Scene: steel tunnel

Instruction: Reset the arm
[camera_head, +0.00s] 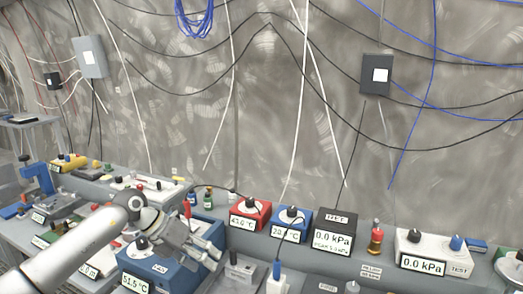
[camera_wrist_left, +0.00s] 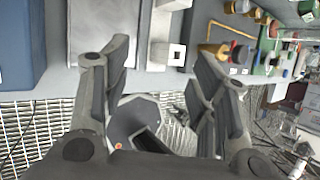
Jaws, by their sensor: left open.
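My left arm comes in from the lower left in the head view, and its gripper (camera_head: 208,250) is in front of a blue instrument box (camera_head: 165,277) with a 51.5 °C display. In the left wrist view the two fingers of the left gripper (camera_wrist_left: 157,75) stand well apart. Nothing is held between them. A grey bench edge, a white block (camera_wrist_left: 168,54) and a grating floor show beyond the fingers. My right gripper is in neither view.
A red box (camera_head: 250,214), a smaller blue box (camera_head: 291,222), a black gauge (camera_head: 335,235) and a white tester (camera_head: 432,250) line the bench along the wall. A red-and-yellow bottle (camera_head: 376,240) stands between the gauge and tester. Cables hang above.

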